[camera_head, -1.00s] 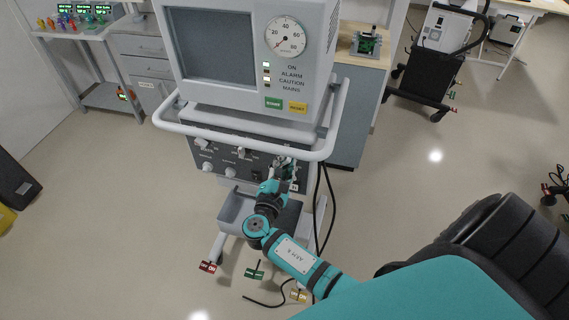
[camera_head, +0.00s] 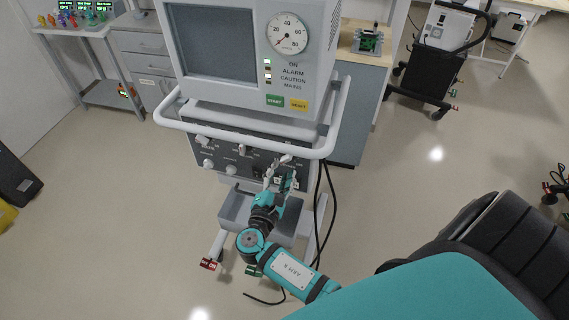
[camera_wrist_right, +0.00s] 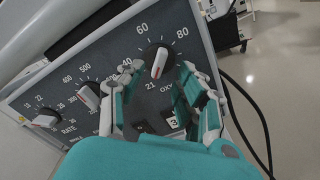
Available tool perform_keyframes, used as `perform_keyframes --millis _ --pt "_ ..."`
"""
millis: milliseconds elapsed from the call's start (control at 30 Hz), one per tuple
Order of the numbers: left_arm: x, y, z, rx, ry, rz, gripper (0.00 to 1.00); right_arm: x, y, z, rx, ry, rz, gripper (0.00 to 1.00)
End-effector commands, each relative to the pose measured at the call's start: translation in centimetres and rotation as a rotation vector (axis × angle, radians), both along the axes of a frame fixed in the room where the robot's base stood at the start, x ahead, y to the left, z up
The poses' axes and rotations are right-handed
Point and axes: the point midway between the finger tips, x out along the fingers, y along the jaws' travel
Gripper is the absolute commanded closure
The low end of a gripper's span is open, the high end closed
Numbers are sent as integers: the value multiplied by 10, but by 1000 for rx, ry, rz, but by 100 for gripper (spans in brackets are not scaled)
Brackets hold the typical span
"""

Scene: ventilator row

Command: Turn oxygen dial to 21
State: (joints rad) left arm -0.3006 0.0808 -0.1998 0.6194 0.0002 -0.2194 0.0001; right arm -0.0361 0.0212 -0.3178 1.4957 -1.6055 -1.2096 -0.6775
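The oxygen dial (camera_wrist_right: 158,62) is a black round knob with a pale bar handle on the dark control panel (camera_wrist_right: 60,95). Its red-marked end points down toward the "21" label; "60" and "80" show above it. In the head view the dial (camera_head: 285,159) sits at the panel's right end. My right gripper (camera_wrist_right: 160,80) is open, with one finger left of the dial and one right of it. A gap shows between each finger and the handle. The gripper also shows just below the dial in the head view (camera_head: 279,176). My left gripper is not in view.
Other dials, such as the one left of the gripper (camera_wrist_right: 86,95), share the panel. A white rail (camera_head: 240,146) runs above the panel. Black cables (camera_head: 327,215) hang at the right. A grey tray (camera_head: 234,212) is below. Open floor lies to the left.

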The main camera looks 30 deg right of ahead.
Motion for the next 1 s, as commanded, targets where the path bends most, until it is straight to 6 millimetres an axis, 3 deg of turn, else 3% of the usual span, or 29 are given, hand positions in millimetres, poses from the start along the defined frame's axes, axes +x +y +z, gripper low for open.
perform_keyframes --millis 200,400,1000 --pt "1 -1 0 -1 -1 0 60 -30 37 -1 2 2 1 64" --pt "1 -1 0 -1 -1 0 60 -45 56 0 1 2 1 64" --pt "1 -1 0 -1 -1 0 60 -48 60 0 0 1 1 64"
